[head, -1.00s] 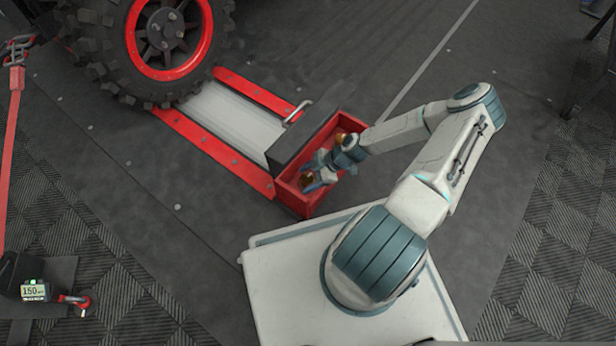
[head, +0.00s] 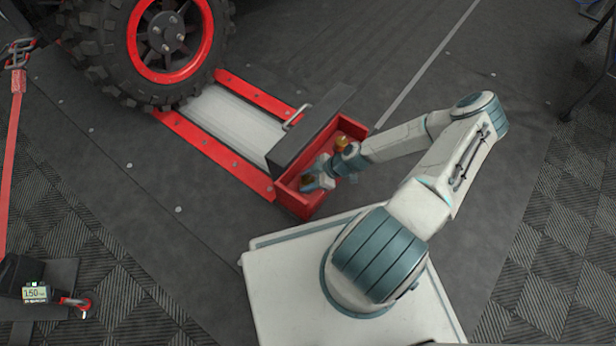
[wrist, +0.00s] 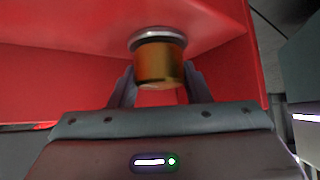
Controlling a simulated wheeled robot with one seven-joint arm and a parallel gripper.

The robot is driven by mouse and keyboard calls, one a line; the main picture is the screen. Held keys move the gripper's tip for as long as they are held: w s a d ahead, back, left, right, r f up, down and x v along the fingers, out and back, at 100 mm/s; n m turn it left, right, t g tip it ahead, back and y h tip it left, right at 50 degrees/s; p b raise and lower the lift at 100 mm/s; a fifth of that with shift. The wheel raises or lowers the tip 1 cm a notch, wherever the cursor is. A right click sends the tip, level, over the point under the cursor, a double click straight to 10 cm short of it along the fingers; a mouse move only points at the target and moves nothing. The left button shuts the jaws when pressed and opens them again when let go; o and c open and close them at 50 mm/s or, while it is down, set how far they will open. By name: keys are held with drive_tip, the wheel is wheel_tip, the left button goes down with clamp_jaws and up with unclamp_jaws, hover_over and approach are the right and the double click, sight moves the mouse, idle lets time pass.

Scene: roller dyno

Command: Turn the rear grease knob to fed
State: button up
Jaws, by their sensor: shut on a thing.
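A brass-coloured grease knob (wrist: 160,62) with a silvery collar sits on the red wall in the wrist view. My gripper (wrist: 152,88) is shut on this knob, one dark finger on either side. In the head view my gripper (head: 316,182) reaches into the open red box (head: 296,203), at the brass knob (head: 306,182) nearer its lower left end. A second brass knob (head: 341,143) shows near the upper right end, beside my wrist and apart from the fingers. No label or turn mark on the held knob is readable.
A dark raised lid (head: 312,128) with a handle (head: 297,117) stands along the box's left side. Beyond lie the pale roller (head: 232,125) and a big tyre (head: 165,45). A red strap (head: 12,150) runs at far left. Floor right of my arm is open.

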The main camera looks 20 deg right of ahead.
drive_tip(key=m+t+h+p, duration=0.1)
drive_tip(key=m+t, duration=0.1)
drive_tip(key=m, duration=0.1)
drive_tip(key=m+t+h+p, duration=0.1)
drive_tip(key=m+p, duration=0.1)
drive_tip(key=m, duration=0.1)
drive_tip(key=shift+s+a+r+t, duration=0.15)
drive_tip(key=shift+r+t, duration=0.05)
drive_tip(key=shift+t, duration=0.2)
drive_tip(key=shift+f+m+t+h+p, duration=0.1)
drive_tip(key=shift+m+t+h+p, duration=0.6)
drive_tip(key=shift+m+h+p, duration=0.7)
drive_tip(key=shift+f+m, duration=0.1)
drive_tip(key=shift+m, duration=0.2)
drive_tip(key=o, duration=1)
